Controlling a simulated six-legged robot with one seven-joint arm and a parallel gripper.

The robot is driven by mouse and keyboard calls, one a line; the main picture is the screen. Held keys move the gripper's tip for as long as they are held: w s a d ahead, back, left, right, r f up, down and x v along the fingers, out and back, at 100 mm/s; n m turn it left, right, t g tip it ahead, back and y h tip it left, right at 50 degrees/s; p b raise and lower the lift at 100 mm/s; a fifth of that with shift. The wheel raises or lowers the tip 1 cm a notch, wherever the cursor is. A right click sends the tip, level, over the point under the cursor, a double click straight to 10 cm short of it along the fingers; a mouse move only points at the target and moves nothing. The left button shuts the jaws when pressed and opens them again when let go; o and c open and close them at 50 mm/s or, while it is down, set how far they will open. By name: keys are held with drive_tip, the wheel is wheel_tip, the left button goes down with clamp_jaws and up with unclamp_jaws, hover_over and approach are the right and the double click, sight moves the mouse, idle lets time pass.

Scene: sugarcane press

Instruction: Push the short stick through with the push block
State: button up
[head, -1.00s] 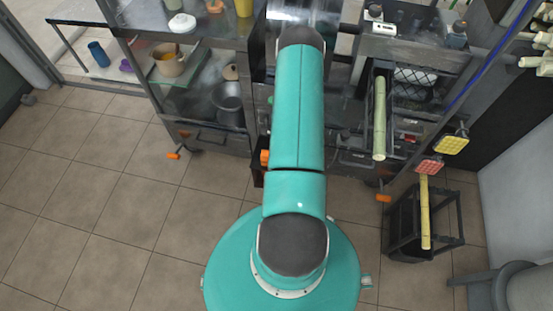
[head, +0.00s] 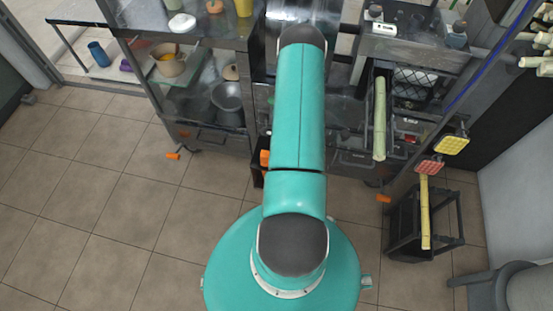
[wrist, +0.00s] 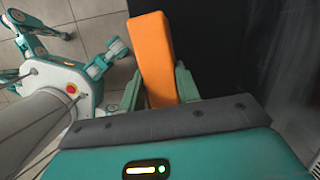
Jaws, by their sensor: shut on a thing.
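My gripper (wrist: 160,88) is shut on an orange block (wrist: 152,45), the likely push block, with one green finger on each side. The block sticks out beyond the fingertips in the wrist view. In the head view my gripper is hidden behind my own arm. A pale green stick (head: 380,118) lies lengthwise in a narrow metal trough at the right of the press. A yellow stick (head: 425,212) stands in a black frame stand at the lower right. I cannot tell for certain which stick is the short one. The wrist view shows neither stick.
The metal press roller (head: 288,14) shows behind my arm. A red pad (head: 430,168) and a yellow pad (head: 454,145) stand out beside the trough. A glass cabinet with pots (head: 228,100) is at the left.

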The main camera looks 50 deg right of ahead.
drive_tip(key=s+a+r, duration=0.1)
drive_tip(key=a+r, duration=0.3)
drive_tip(key=r, duration=0.1)
drive_tip(key=shift+s+a+r, duration=0.15)
drive_tip(key=shift+s+r, duration=0.15)
drive_tip(key=shift+s, duration=0.1)
drive_tip(key=shift+w, duration=0.1)
idle(0.5)
